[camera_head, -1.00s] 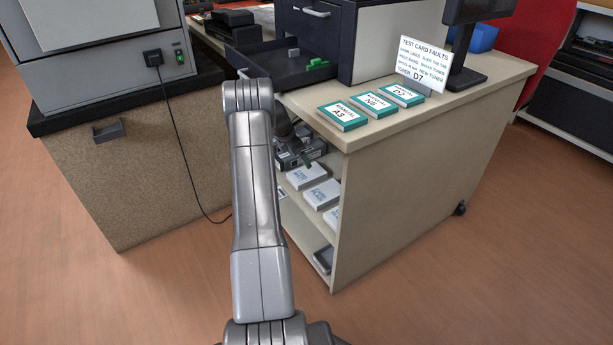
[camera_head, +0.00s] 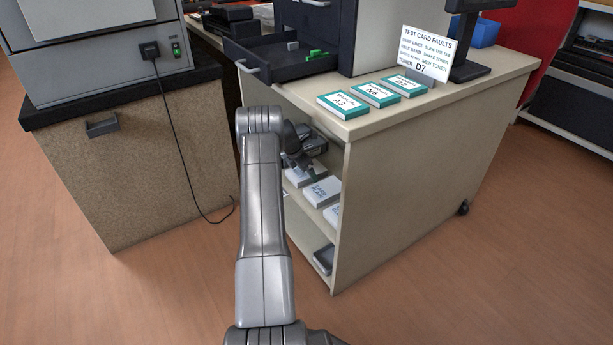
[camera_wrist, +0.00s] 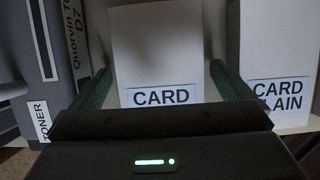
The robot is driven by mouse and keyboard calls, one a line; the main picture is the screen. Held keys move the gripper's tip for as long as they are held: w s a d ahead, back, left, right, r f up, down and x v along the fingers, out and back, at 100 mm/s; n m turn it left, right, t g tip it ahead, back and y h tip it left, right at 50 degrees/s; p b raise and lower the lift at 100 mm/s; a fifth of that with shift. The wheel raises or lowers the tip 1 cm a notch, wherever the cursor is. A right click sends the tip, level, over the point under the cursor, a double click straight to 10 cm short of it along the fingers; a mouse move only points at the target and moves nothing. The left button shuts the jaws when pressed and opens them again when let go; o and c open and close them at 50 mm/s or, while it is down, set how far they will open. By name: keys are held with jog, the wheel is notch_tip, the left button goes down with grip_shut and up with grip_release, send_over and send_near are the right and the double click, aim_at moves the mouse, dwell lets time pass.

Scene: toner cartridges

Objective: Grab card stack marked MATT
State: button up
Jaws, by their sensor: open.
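A white card stack (camera_wrist: 158,45) stands in the middle of the wrist view, with a label reading CARD. The label's lower line is hidden behind my gripper body, so I cannot read MATT. My gripper (camera_wrist: 160,72) is open, with one green finger on each side of this stack; I cannot tell if they touch it. A second white stack (camera_wrist: 280,45) to the right has a partly covered label, reading CARD and "AIN". In the head view my gripper (camera_head: 312,172) reaches into the open shelf side, by white stacks (camera_head: 322,191) with unreadable labels.
A grey toner box (camera_wrist: 50,60) marked D7 stands left of the middle stack. The cabinet top (camera_head: 420,108) lies above the shelf and holds three teal manuals (camera_head: 375,95). An open drawer (camera_head: 285,62) juts out above. A lower shelf holds a dark object (camera_head: 323,260).

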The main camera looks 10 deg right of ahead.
jog(key=shift+c, duration=0.4)
jog(key=shift+r, duration=0.1)
jog(key=c, duration=1.1)
